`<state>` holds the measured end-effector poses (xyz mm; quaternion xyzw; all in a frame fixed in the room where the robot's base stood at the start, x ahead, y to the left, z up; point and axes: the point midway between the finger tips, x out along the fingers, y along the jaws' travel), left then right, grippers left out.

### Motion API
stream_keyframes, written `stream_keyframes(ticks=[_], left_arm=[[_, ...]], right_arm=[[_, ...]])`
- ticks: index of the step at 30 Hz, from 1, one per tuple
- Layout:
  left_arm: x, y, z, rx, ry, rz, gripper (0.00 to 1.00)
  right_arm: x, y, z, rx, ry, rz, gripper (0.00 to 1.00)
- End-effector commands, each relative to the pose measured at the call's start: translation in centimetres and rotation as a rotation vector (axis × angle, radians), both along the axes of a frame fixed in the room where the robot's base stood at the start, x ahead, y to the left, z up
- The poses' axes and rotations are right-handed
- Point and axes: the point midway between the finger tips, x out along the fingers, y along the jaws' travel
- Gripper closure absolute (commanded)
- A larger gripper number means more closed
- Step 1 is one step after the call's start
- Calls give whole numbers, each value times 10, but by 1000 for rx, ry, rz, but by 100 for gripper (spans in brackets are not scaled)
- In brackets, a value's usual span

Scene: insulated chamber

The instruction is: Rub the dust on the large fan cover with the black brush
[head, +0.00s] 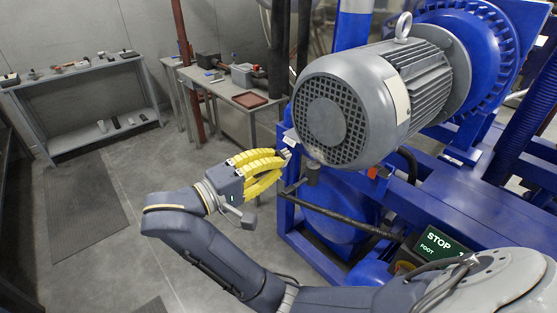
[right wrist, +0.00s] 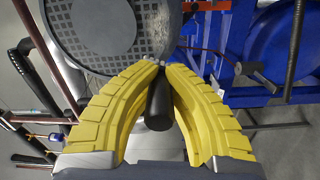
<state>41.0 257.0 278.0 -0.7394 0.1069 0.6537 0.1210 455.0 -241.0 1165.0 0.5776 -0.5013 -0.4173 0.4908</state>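My right gripper (head: 285,155) is just left of and below the cover in the head view. In the right wrist view, its yellow fingers (right wrist: 163,66) close around the black brush (right wrist: 158,106), whose dark round handle shows between them. The bristles are hidden, so I cannot tell whether they touch the cover. My left gripper is not in view.
The motor sits on a blue machine frame (head: 300,215). A STOP display (head: 440,245) is at lower right. A grey table (head: 222,92) with a brown tray (head: 250,99) stands behind. A grey shelf with small items (head: 85,70) is at far left.

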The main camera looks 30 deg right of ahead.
Motion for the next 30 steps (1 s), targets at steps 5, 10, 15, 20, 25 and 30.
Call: stream_keyframes(ticks=[5,10,15,20,25,30], left_arm=[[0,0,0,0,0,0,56],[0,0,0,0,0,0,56],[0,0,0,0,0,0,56],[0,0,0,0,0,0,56],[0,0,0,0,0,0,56],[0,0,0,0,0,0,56]], right_arm=[[0,1,0,0,0,0,100],[0,1,0,0,0,0,100],[-1,6,0,0,0,0,100],[-3,16,0,2,1,1,100],[-5,28,0,1,1,0,100],[-6,30,0,0,0,0,100]])
